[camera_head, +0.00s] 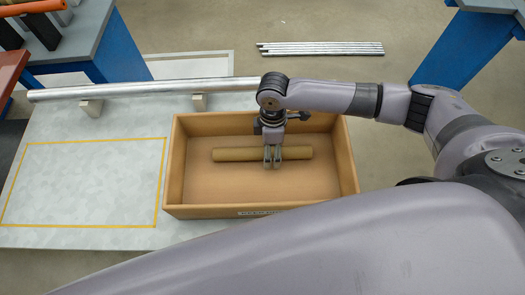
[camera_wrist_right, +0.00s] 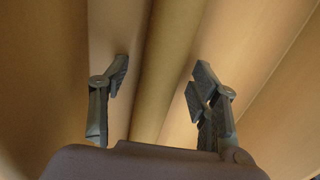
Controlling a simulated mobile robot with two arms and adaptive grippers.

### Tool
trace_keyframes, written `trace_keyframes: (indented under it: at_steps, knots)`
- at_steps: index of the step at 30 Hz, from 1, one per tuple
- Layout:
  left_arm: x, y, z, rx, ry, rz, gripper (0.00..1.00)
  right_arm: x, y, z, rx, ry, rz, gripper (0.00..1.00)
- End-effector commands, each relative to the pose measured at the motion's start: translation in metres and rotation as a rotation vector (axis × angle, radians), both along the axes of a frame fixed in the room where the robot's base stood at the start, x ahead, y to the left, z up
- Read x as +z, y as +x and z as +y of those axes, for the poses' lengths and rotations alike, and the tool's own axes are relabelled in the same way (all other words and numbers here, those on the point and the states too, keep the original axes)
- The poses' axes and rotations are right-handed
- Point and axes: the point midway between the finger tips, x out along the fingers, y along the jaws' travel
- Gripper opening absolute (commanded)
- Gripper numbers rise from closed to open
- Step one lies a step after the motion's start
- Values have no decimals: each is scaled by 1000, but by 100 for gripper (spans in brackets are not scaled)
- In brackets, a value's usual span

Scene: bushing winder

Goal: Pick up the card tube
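The card tube (camera_head: 232,155) is a tan-brown cylinder lying left to right on the floor of a wooden box in the head view. In the right wrist view the tube (camera_wrist_right: 170,60) runs away from the camera between my two fingers. My right gripper (camera_head: 273,163) is inside the box, over the middle of the tube, pointing down. In the wrist view the right gripper (camera_wrist_right: 160,85) is open, with a finger on each side of the tube and visible gaps. My left gripper is not in view.
The wooden box (camera_head: 174,165) has low walls around the tube and stands on a grey table (camera_head: 100,238). Behind it, a long metal pipe (camera_head: 150,88) rests on small blocks. A yellow outline marks clear table at left. Metal rods (camera_head: 320,48) lie farther back.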

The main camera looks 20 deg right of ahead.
Motion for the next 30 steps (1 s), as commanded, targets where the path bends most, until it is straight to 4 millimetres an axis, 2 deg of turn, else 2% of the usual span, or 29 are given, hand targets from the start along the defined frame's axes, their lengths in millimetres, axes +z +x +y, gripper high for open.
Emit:
trace_keyframes:
  at_steps: [2,23,30]
  knots:
    - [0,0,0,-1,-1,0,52,0,0,0,0,0,0,51]
    - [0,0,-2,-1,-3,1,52,0,0,0,-1,0,0,4]
    - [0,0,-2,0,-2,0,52,1,0,0,-1,0,0,4]
